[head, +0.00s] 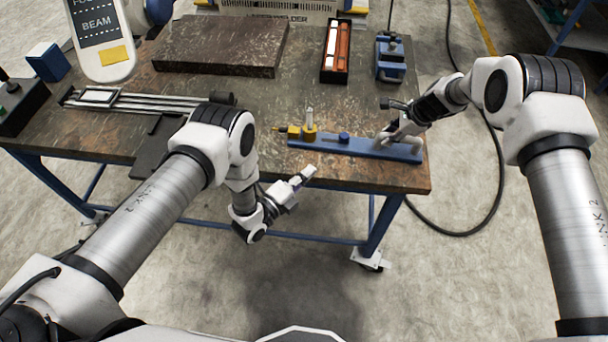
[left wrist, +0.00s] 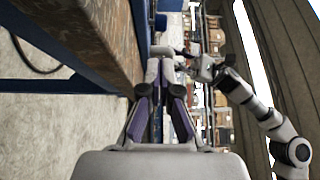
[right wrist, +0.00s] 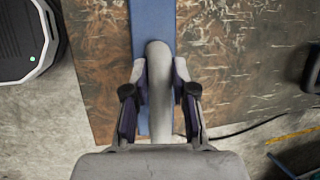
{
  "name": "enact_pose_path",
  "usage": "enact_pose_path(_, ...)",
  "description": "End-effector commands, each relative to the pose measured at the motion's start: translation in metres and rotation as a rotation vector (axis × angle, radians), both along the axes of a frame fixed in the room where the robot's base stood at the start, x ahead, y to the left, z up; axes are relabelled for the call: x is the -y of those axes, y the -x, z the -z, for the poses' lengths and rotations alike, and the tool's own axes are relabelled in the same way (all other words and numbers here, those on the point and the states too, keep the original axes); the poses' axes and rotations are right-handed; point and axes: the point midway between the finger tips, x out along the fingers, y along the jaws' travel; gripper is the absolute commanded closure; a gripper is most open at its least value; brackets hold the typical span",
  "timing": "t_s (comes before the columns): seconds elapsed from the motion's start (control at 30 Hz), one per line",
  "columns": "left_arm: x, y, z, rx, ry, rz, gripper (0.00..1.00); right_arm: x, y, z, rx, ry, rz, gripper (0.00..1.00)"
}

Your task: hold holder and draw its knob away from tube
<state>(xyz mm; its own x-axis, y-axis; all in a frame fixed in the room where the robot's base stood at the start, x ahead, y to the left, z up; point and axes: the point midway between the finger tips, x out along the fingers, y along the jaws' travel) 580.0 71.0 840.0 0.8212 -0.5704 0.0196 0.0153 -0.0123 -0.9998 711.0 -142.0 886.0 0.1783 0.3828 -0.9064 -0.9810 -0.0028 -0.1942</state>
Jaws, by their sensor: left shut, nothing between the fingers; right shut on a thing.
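The holder is a blue bar (head: 352,149) lying along the table's front right edge. A brass block with a pale upright tube (head: 310,117) stands near its left end. A small blue knob (head: 343,137) sits mid-bar. My right gripper (head: 393,135) is shut on the grey handle (right wrist: 158,75) at the bar's right end. My left gripper (head: 307,173) is shut and empty, in front of the table edge and below the bar, apart from the knob; its fingers show in the left wrist view (left wrist: 160,100).
The table (head: 200,90) carries a dark slab (head: 222,45), a tray with red and white sticks (head: 336,52), a blue vise (head: 390,58) and a metal rail (head: 140,103). The floor in front of the table is clear.

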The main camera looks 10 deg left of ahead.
Motion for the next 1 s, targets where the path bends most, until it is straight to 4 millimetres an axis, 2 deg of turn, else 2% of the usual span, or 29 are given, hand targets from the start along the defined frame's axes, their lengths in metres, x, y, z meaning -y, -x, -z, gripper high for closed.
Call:
enact_pose_path(0.1, -0.007, 0.010, 0.000, -0.001, 0.000, -0.001, 1.00, 0.000, -0.001, -0.001, 0.003, 0.000, 0.001, 1.00)
enact_pose_path(0.37, -0.008, 0.012, 0.000, 0.001, 0.001, 0.000, 1.00, 0.000, -0.001, -0.001, 0.003, 0.000, 0.001, 1.00)
enact_pose_path(0.4, -0.008, 0.012, 0.000, 0.001, 0.001, 0.000, 1.00, 0.000, -0.001, -0.001, 0.003, 0.000, 0.001, 0.60)
enact_pose_path(0.43, -0.008, 0.012, 0.000, 0.001, 0.001, 0.000, 1.00, 0.000, -0.001, -0.001, 0.003, 0.000, 0.001, 0.50)
enact_pose_path(0.47, -0.008, 0.012, 0.000, 0.001, 0.001, 0.000, 1.00, 0.000, -0.001, -0.001, 0.003, 0.000, 0.001, 0.45)
enact_pose_path(0.8, -0.008, 0.012, 0.000, 0.000, 0.000, 0.000, 1.00, 0.001, 0.000, -0.003, 0.001, 0.000, 0.001, 0.45)
enact_pose_path(0.87, -0.008, 0.012, 0.000, 0.000, 0.000, 0.000, 1.00, 0.004, 0.001, -0.009, 0.001, 0.000, 0.002, 0.45)
enact_pose_path(1.0, -0.008, 0.012, 0.000, 0.000, 0.000, 0.000, 1.00, 0.015, 0.005, -0.036, 0.004, -0.001, 0.003, 0.45)
